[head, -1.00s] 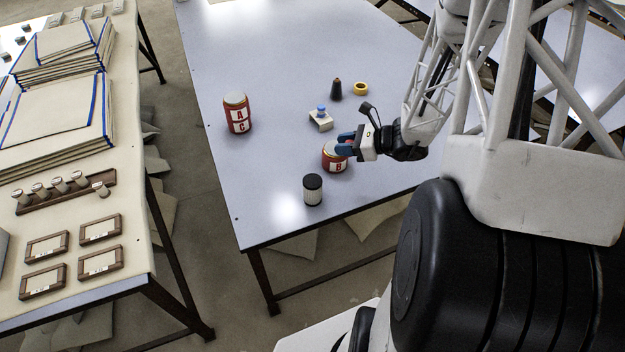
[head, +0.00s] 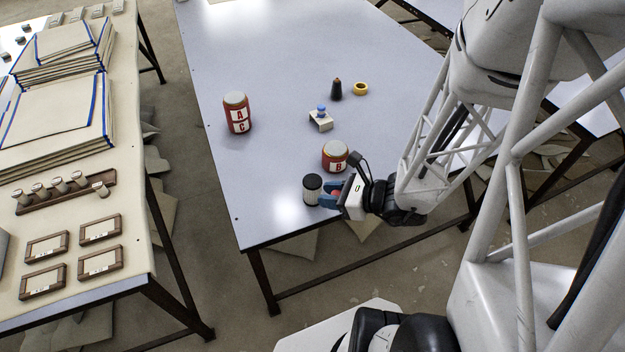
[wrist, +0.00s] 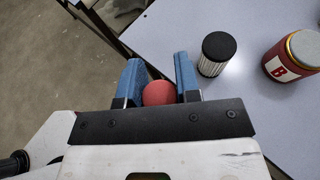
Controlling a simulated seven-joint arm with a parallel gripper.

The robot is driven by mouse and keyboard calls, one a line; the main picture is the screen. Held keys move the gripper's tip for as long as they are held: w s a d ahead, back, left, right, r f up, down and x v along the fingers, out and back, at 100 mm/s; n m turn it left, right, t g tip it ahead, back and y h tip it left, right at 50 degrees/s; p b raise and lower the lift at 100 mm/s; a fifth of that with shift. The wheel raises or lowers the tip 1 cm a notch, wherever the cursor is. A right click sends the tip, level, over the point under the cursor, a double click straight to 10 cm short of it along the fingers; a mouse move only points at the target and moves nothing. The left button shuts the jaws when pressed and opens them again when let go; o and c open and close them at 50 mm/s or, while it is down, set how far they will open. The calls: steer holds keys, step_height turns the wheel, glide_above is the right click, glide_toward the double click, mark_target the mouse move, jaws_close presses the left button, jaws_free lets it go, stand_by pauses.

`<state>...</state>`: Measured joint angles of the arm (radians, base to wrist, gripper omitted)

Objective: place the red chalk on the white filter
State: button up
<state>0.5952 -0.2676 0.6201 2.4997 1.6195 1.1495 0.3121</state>
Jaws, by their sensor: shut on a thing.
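My gripper (head: 331,193) is over the table's front edge, its blue fingers shut on a red, rounded piece, the red chalk (head: 337,195). In the wrist view the chalk (wrist: 159,93) shows between the two fingers (wrist: 158,88). The white filter (head: 313,195) is an upright white ribbed cylinder with a black top. In the head view it stands just left of the fingertips. In the wrist view the filter (wrist: 212,66) stands to the right of the right finger, with a small gap. The chalk's far end is hidden.
A red can marked B (head: 334,163) stands behind the gripper. A larger red can marked A and C (head: 237,120) stands farther left. The table (head: 262,190) is clear left of the filter.

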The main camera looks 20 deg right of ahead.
steer(key=shift+s+a+f, duration=0.1)
steer(key=shift+s+a, duration=0.4)
steer(key=shift+s, duration=0.25)
steer(key=shift+s+a, duration=0.45)
steer(key=shift+s, duration=0.25)
steer(key=shift+w, duration=0.1)
glide_above(307, 178)
steer(key=shift+f, duration=0.75)
steer(key=shift+f, duration=0.1)
steer(key=shift+f, duration=1.65)
steer(key=shift+f, duration=0.15)
steer(key=o, duration=0.9)
